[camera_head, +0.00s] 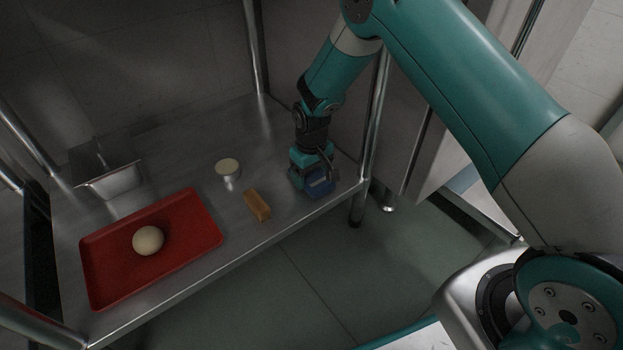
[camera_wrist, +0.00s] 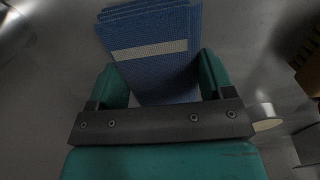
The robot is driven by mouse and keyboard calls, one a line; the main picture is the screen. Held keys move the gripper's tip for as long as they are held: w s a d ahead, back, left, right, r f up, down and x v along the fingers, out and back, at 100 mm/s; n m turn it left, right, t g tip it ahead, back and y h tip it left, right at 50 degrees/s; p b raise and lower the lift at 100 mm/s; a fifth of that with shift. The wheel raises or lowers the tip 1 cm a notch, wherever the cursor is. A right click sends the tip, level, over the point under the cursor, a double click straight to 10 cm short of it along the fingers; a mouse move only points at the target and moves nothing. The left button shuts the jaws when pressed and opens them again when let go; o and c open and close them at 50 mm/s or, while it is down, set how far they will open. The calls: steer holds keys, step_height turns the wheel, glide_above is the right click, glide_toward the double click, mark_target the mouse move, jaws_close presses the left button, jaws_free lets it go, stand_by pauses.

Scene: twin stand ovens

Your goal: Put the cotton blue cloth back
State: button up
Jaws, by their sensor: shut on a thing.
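The blue cloth (camera_wrist: 160,68) is a folded stack with a pale stripe, seen in the wrist view between my gripper's fingers. It also shows in the head view (camera_head: 321,187), at the right end of the metal shelf, partly hidden by my gripper. My gripper (camera_wrist: 165,85) is shut on the blue cloth, with one teal finger on each side. In the head view my gripper (camera_head: 312,178) points down over the shelf. The cloth is at or just above the shelf surface; I cannot tell whether it touches.
The metal shelf (camera_head: 190,170) holds a red tray (camera_head: 105,285) with a pale ball (camera_head: 148,240), a metal container (camera_head: 112,183), a small round white-topped tin (camera_head: 228,169) and a tan block (camera_head: 257,205). A metal post (camera_head: 374,120) stands close right of my gripper. Bare shelf lies behind the tin.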

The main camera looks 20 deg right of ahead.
steer(key=shift+f, duration=0.2)
steer(key=o, duration=0.8)
step_height(320, 180, up, 12)
steer(key=p, duration=0.8)
step_height(320, 180, up, 11)
steer(key=y, duration=0.1)
glide_above(312, 175)
steer(key=s+a, duration=0.3)
steer(key=s, duration=0.2)
steer(key=s+r+n+y, duration=0.1)
steer(key=s+r, duration=0.4)
steer(key=s, duration=0.3)
steer(key=s+a+r+n+y, duration=0.1)
steer(key=s+r, duration=0.4)
steer(key=s, duration=0.4)
steer(key=s+r+n+y, duration=0.1)
steer(key=s+r, duration=0.4)
steer(key=s, duration=0.4)
steer(key=shift+a+r, duration=0.3)
steer(key=shift+a, duration=0.05)
